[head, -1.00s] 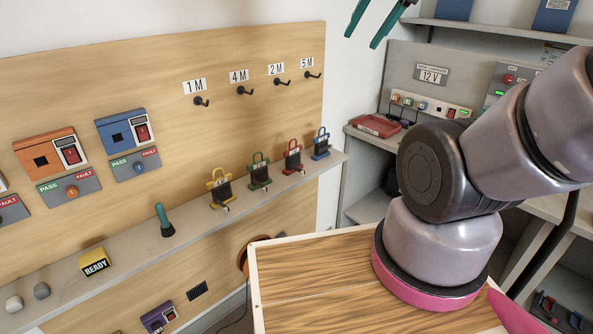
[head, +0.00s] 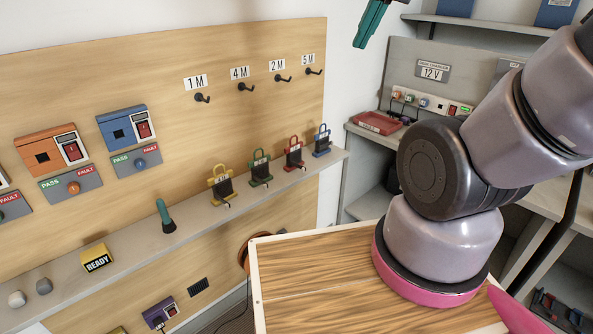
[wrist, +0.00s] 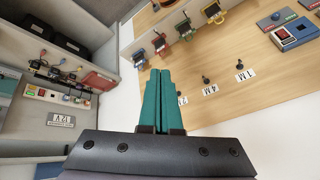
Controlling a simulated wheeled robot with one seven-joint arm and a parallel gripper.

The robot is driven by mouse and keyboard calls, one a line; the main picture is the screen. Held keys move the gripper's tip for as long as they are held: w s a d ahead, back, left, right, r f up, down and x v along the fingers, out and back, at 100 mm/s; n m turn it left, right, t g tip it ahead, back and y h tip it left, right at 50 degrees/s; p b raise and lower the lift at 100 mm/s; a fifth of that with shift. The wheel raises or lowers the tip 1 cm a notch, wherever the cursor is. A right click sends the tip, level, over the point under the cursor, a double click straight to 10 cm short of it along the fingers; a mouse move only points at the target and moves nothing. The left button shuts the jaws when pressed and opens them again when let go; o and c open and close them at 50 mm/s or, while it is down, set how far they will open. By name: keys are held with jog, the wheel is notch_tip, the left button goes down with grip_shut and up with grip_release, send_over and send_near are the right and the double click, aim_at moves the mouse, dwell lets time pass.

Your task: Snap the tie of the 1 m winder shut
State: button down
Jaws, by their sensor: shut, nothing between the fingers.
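Several winders stand in a row on the grey ledge: yellow (head: 221,187), green (head: 260,170), red (head: 294,155) and blue (head: 322,141). Their length marks are too small to read, so I cannot tell which is the 1 m one; yellow is nearest below the 1 M label (head: 196,82). The state of their ties is too small to see. The wrist view shows the yellow (wrist: 213,12) and blue (wrist: 140,60) winders too. My gripper (wrist: 160,72) has teal fingers together, empty, high in the air and away from the winders. Its fingers (head: 370,22) also show at the head view's top edge.
Empty black hooks (head: 202,98) stick out from the wooden board above the ledge (head: 130,253). A teal-handled tool (head: 165,216) and a yellow READY block (head: 96,258) stand left of the winders. A charger shelf with a red tray (head: 377,123) is at right.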

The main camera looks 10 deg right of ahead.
jog(key=w+a+f+n+g+h, duration=0.2)
jog(key=w+f+n+h, duration=0.1)
jog(key=w+f+n, duration=0.5)
jog(key=w+a+f+n+g+h, duration=0.2)
jog(key=w+a+f+n+h, duration=0.1)
jog(key=w+f+n, duration=0.5)
jog(key=w+a+f+n+t+h, duration=0.1)
jog(key=a+f+n, duration=0.4)
jog(key=f, duration=0.6)
jog(key=w+a+f+n+t+h, duration=0.1)
jog(key=a+f+n, duration=0.5)
jog(key=f, duration=0.6)
jog(key=shift+w+f+n+t+h, duration=0.3)
jog(key=shift+w+n+t, duration=0.1)
jog(key=shift+w+t, duration=0.4)
jog(key=shift+a, duration=0.1)
send_near(297, 166)
jog(key=s+d+f, duration=0.1)
jog(key=d+f, duration=0.3)
jog(key=f, duration=0.1)
jog(key=shift+d, duration=0.2)
